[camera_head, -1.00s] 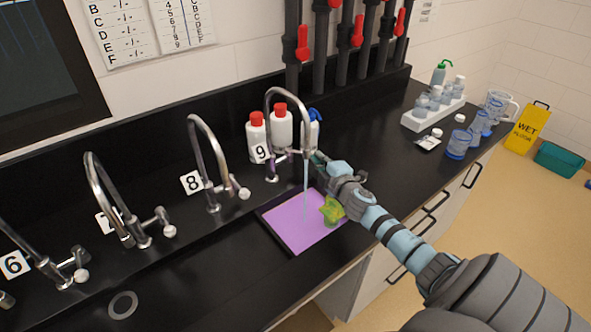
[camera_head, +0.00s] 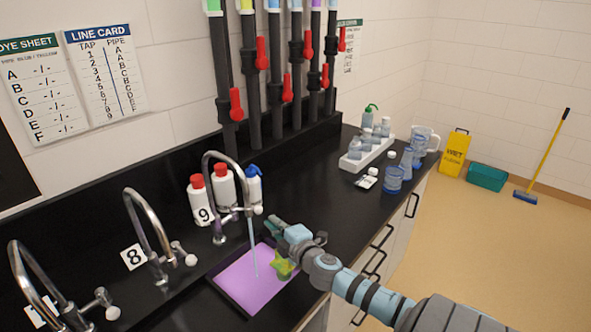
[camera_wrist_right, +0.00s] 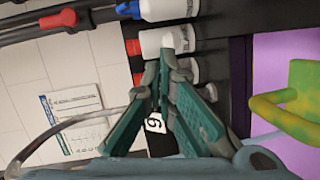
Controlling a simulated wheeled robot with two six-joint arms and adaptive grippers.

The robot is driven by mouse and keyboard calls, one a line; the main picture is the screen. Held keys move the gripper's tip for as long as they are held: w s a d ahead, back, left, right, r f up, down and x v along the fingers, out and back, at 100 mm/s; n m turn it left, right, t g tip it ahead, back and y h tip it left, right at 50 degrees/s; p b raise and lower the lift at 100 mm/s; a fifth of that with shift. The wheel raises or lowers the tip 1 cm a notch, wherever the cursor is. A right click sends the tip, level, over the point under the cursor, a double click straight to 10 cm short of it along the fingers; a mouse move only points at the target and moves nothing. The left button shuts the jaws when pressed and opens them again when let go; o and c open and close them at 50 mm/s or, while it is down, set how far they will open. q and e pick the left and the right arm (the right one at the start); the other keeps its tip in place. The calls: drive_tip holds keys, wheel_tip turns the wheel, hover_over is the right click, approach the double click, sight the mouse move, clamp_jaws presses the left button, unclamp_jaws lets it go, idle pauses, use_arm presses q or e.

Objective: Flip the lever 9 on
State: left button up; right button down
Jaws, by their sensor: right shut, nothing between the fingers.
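Tap 9 is a curved metal tap (camera_head: 209,168) with a number 9 label (camera_head: 205,215) at its base. The label also shows in the wrist view (camera_wrist_right: 155,123). Its lever has a white knob (camera_head: 257,210) sticking out to the right. A thin pale blue stream (camera_head: 252,246) falls from its spout onto a purple-filled tray (camera_head: 226,274). My right gripper (camera_head: 270,223) is shut and empty, just right of the knob and seemingly apart from it. Its closed fingers show in the wrist view (camera_wrist_right: 168,58). My left gripper is not in view.
A yellow-green cup (camera_head: 284,266) stands at the tray's right edge, beside my right arm. White bottles (camera_head: 223,187) stand behind tap 9. Tap 8 (camera_head: 150,225) is to its left. Pipes with red levers (camera_head: 236,105) stand behind. The counter right of my gripper is mostly clear.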

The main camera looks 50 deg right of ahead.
drive_tip(key=s, duration=0.6)
drive_tip(key=shift+d+r+b, duration=0.25)
drive_tip(key=shift+d+b, duration=0.05)
drive_tip(key=shift+d, duration=0.05)
drive_tip(key=shift+s+d+f, duration=0.1)
